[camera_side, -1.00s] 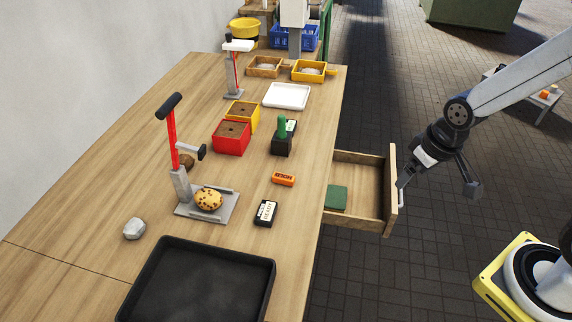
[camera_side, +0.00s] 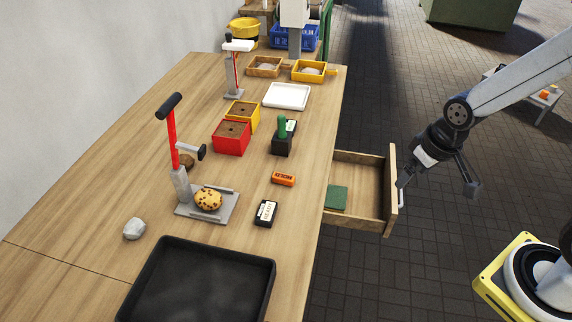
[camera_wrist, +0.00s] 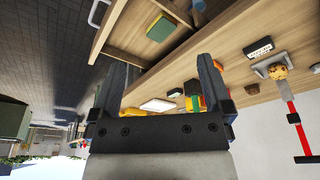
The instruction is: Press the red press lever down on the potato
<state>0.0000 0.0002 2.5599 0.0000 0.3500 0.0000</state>
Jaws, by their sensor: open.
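The red press lever (camera_side: 172,137) stands upright with a black grip at its top, on a grey press base (camera_side: 222,212) at the left of the table. A speckled potato (camera_side: 208,200) lies on that base, below a black-ended side arm. In the wrist view the red lever (camera_wrist: 293,118) and the potato (camera_wrist: 277,71) show at the right edge. My gripper (camera_side: 437,188) is open and empty, off the table's right side beside the open drawer's front, far from the lever. Its two dark fingers (camera_wrist: 160,75) stand wide apart in the wrist view.
The open drawer (camera_side: 362,190) juts from the table's right edge and holds a green block (camera_side: 336,198). Red and yellow boxes stand behind.

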